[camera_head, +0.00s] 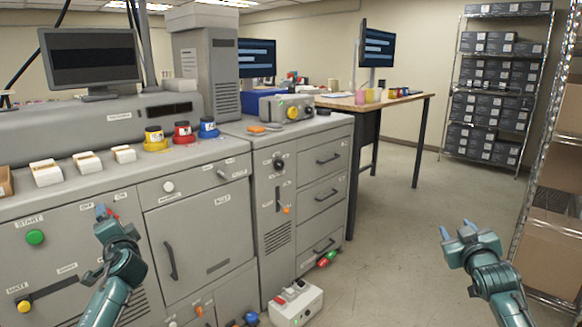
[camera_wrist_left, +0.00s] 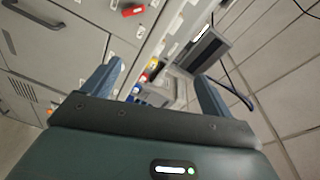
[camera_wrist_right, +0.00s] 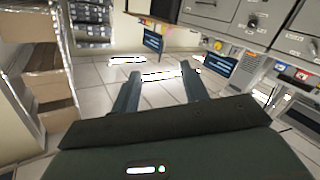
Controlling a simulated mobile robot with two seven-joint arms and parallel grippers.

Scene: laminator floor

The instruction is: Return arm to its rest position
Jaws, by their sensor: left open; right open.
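My left gripper (camera_head: 103,212) is raised in front of the grey machine cabinet (camera_head: 205,228), at the left of the head view. A small red thing shows at its fingertips there, and I cannot tell whether they touch it. In the left wrist view its fingers (camera_wrist_left: 160,82) are spread, with nothing held between them. My right gripper (camera_head: 456,237) is at the right of the head view, over open floor and clear of the cabinet and shelves. Its fingers (camera_wrist_right: 160,78) are apart and empty in the right wrist view.
A green START button (camera_head: 35,237) is on the cabinet front, left of my left gripper. A control box (camera_head: 295,305) stands on the floor. A wire rack with cardboard boxes (camera_head: 546,255) is close on the right. The floor (camera_head: 400,215) between is clear.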

